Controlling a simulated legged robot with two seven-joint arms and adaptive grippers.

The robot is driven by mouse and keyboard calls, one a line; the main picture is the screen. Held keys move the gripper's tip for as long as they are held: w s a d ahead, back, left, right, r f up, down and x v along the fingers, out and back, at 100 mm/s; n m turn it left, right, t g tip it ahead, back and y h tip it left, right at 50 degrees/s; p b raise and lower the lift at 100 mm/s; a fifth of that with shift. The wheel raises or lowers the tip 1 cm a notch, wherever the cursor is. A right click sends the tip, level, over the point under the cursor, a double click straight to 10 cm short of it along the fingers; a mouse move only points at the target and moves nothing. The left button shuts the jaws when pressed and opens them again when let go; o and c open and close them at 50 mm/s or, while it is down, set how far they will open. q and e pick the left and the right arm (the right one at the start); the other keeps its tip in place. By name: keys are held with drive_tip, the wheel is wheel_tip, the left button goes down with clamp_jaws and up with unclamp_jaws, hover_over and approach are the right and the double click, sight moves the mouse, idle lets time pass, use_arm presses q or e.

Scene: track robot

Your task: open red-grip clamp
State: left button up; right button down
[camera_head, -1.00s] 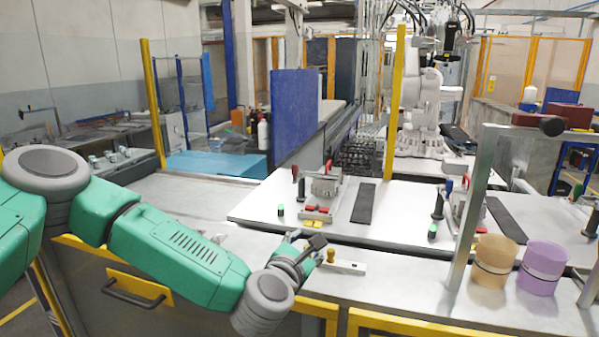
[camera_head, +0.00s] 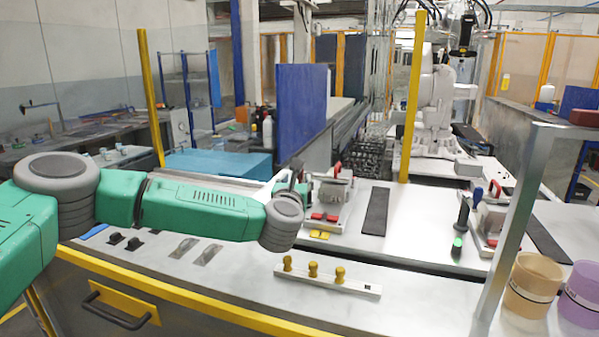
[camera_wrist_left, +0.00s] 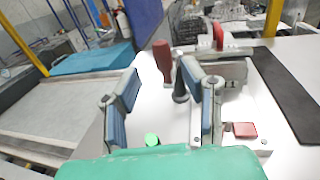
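The red grip (camera_wrist_left: 162,60) stands nearly upright in the left wrist view, between and beyond my fingertips, beside a dark post (camera_wrist_left: 180,88). Its clamp fixture (camera_head: 332,190) is on the white plate just right of my left gripper (camera_head: 290,178) in the head view. The gripper hides the red grip there. In the wrist view my left gripper (camera_wrist_left: 160,75) is open, with its two blue-padded fingers apart and nothing held. A green spot (camera_wrist_left: 152,140) shows below the grip. My right gripper is not in view.
A second fixture with a blue grip (camera_head: 478,196) stands to the right, beside a black handle (camera_head: 463,212). A white block with yellow knobs (camera_head: 326,282) lies on the front bench. Tan (camera_head: 533,283) and purple (camera_head: 581,293) cups stand near a metal frame (camera_head: 517,215).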

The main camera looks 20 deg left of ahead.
sight(301, 175)
use_arm(q)
drive_tip(key=w, duration=0.3)
drive_tip(key=shift+w+a+r, duration=0.15)
drive_tip(key=shift+w+a, duration=0.1)
drive_tip(key=shift+w+d+p, duration=0.3)
drive_tip(key=shift+w, duration=0.25)
